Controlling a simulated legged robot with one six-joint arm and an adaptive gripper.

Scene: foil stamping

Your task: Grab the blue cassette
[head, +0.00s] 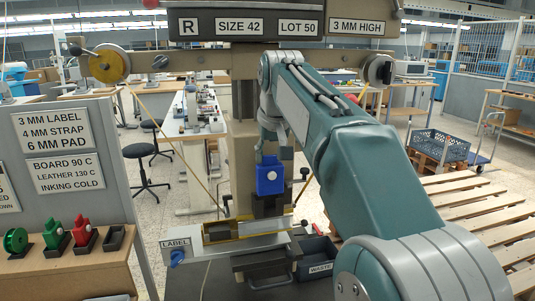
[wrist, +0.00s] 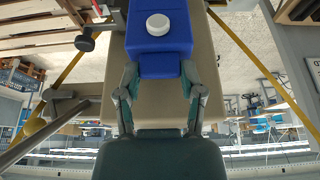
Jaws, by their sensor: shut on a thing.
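The blue cassette (head: 270,176) is a blue block with a round white knob on its front. It is in the middle of the head view, in front of the press column and just above a dark block. I cannot tell whether it touches that block. My gripper (head: 271,150) reaches it from above and is shut on it. In the wrist view the cassette (wrist: 158,40) is between the two fingers of my gripper (wrist: 160,82), which grip its near end. The finger contact is partly hidden in the head view.
The press bed (head: 246,247) lies below, with a LABEL sign at its left and a WASTE bin (head: 318,262) at its right. A wooden shelf (head: 70,262) at left holds a green reel, green and red cassettes and an empty dark holder. Pallets (head: 470,215) stand right.

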